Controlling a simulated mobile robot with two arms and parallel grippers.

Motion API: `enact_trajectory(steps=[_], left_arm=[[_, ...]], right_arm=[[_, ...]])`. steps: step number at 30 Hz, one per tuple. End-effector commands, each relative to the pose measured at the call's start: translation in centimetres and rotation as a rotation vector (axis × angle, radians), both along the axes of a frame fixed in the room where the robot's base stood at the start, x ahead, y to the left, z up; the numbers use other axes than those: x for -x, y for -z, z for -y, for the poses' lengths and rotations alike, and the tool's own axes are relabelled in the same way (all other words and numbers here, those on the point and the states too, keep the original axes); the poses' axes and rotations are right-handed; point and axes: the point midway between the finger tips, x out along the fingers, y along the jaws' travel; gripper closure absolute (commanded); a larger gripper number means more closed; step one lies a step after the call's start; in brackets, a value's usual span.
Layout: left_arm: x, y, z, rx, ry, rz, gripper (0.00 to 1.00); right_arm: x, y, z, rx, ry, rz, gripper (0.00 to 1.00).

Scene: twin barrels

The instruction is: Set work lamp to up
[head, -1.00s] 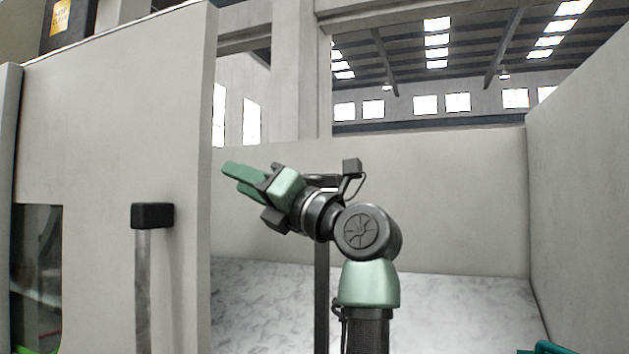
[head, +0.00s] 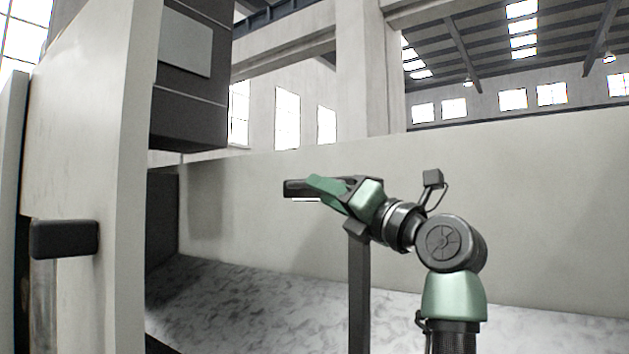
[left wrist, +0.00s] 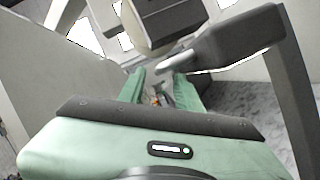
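The work lamp is a dark post (head: 358,295) with a dark horizontal head (head: 297,188) that has a bright strip on its underside. It stands behind my left gripper (head: 322,188), which covers much of the head. In the left wrist view the lamp head (left wrist: 232,38) slants across the top right with its lit strip below, and its post runs down the right edge. My left gripper (left wrist: 160,82) has its two green fingers apart. The head lies close to the fingertips, but I cannot tell whether they touch. My right gripper is not in view.
A pale partition (head: 80,150) with a black block (head: 64,238) on it stands close at left. A dark cabinet (head: 190,75) hangs beyond it. A low pale wall (head: 520,200) closes the back. The marbled floor (head: 230,300) around the post looks clear.

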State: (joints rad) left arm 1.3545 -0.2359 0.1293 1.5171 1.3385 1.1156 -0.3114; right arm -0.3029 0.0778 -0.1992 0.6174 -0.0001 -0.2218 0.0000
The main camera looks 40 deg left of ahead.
Motion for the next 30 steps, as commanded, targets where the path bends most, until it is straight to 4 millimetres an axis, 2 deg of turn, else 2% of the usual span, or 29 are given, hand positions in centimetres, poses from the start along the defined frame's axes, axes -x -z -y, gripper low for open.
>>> enact_trajectory(steps=[3, 9, 20, 21, 24, 30], left_arm=[[-0.2, -1.1, -2.0, -0.001, -0.002, -0.001, 0.66], [-0.5, -1.6, -4.2, -0.001, -0.002, -0.001, 0.66], [-0.6, -1.6, -4.7, -0.001, 0.001, 0.000, 0.66], [-0.6, -1.6, -4.7, -0.001, 0.001, 0.000, 0.77], [-0.6, -1.6, -4.7, -0.001, 0.001, 0.000, 1.00], [-0.6, -1.6, -4.7, -0.001, 0.001, 0.000, 1.00]], right_arm=[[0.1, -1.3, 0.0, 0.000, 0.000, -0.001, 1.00], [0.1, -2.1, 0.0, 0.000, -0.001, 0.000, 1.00], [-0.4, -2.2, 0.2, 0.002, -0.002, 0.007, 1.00], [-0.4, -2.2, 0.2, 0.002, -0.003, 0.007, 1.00], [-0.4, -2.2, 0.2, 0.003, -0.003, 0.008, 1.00], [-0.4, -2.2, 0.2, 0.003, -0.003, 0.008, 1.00]])
